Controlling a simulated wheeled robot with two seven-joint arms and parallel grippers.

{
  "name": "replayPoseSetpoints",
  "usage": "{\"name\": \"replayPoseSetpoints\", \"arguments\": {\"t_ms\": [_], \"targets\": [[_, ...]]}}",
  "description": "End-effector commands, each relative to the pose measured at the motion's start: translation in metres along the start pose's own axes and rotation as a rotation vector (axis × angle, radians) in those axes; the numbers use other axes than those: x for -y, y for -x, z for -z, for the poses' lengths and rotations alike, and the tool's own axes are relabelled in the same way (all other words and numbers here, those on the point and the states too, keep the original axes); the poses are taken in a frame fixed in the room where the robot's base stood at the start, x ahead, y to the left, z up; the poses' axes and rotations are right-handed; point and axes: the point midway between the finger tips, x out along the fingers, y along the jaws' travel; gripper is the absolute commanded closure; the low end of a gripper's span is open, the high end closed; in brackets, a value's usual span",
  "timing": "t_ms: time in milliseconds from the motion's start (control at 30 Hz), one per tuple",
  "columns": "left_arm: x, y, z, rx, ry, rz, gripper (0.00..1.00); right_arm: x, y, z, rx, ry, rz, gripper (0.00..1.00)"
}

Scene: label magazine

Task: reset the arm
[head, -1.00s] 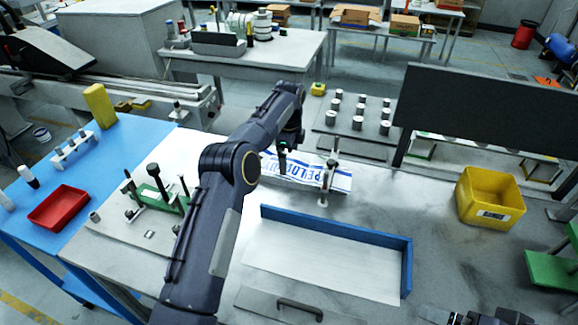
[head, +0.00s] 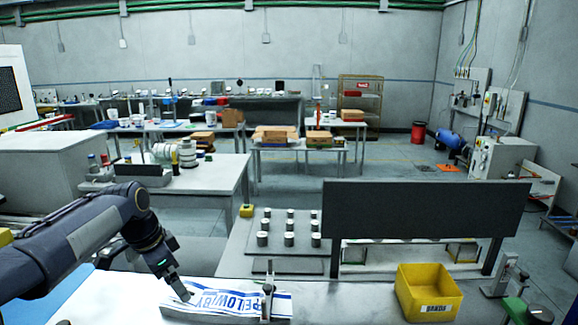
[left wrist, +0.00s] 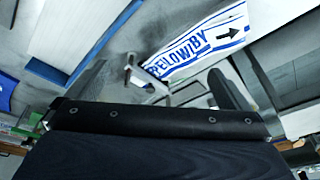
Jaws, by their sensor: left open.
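My left arm comes in from the left in the head view. Its gripper (head: 184,292) points down near the left end of a white label strip (head: 228,303) with blue lettering and blue edge lines. In the left wrist view the two fingers stand wide apart with nothing between them, so the left gripper (left wrist: 165,88) is open and empty. The label strip (left wrist: 200,42) shows beyond the fingers there, with a black arrow at one end. An upright metal clamp (head: 267,300) stands at the strip in the head view. My right gripper is not in view.
A yellow bin (head: 428,296) stands on the bench at right, below a dark upright panel (head: 420,208). Several metal cylinders stand on a plate (head: 270,267) behind the label. A blue-walled tray (left wrist: 48,72) shows in the left wrist view. Bare bench lies between label and bin.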

Motion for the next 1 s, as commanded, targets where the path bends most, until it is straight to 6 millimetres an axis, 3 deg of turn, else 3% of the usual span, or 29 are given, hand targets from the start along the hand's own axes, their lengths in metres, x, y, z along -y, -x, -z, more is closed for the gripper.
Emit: {"name": "replayPoseSetpoints", "arguments": {"t_ms": [100,300,467,600,800,1000], "targets": [[-0.036,0.025,-0.031,-0.057,0.154,0.012,0.00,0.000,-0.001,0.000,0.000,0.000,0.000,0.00],[-0.105,0.043,-0.079,-0.150,0.413,0.015,0.00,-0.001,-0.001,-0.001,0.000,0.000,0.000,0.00],[-0.164,0.037,-0.116,-0.222,0.624,0.004,0.00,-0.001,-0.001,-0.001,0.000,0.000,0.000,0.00],[-0.211,0.020,-0.142,-0.279,0.795,-0.011,0.00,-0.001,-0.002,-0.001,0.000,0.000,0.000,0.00],[-0.253,-0.004,-0.162,-0.330,0.956,-0.032,0.00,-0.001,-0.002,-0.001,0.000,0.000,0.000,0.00],[-0.263,-0.012,-0.167,-0.342,1.000,-0.038,0.00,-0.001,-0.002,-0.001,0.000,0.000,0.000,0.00]]}}
